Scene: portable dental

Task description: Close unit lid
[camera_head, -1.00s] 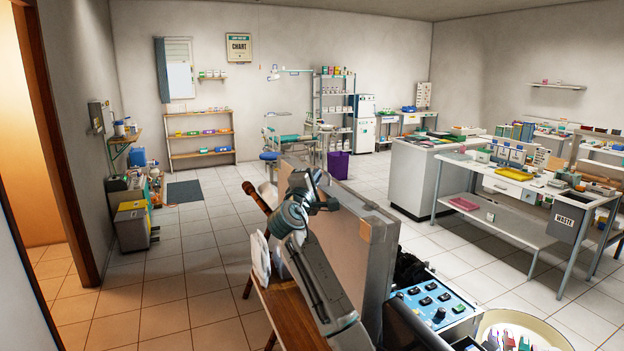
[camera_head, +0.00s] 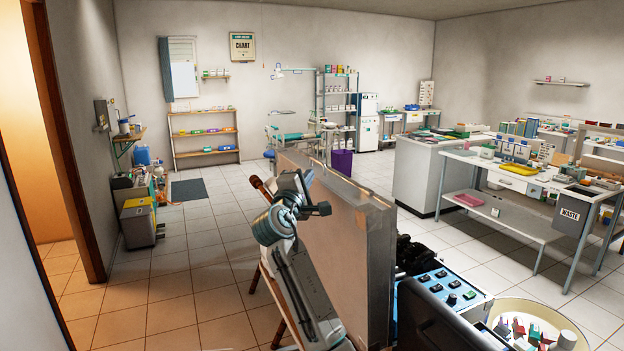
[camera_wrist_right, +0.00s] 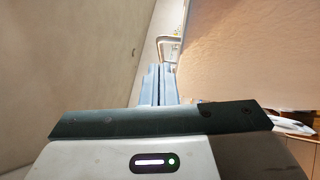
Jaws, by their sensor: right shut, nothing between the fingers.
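The unit lid (camera_head: 345,235) is a large beige-grey panel standing upright, its broad brownish face toward the left and its narrow end toward me. The unit's blue control panel (camera_head: 445,290), with black knobs, is to its right. My right gripper (camera_head: 307,180) is left of the lid, close to its broad face near the top; I cannot tell whether it touches. In the right wrist view the fingers (camera_wrist_right: 160,85) are together and empty, between a plain beige surface and a brownish textured one. My left gripper is not in view.
A round bin (camera_head: 545,312) with colourful items stands right of the unit. A white-topped table (camera_head: 520,185) and a grey cabinet (camera_head: 430,180) are further back. A wooden stool or chair (camera_head: 258,280) is partly hidden behind my arm.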

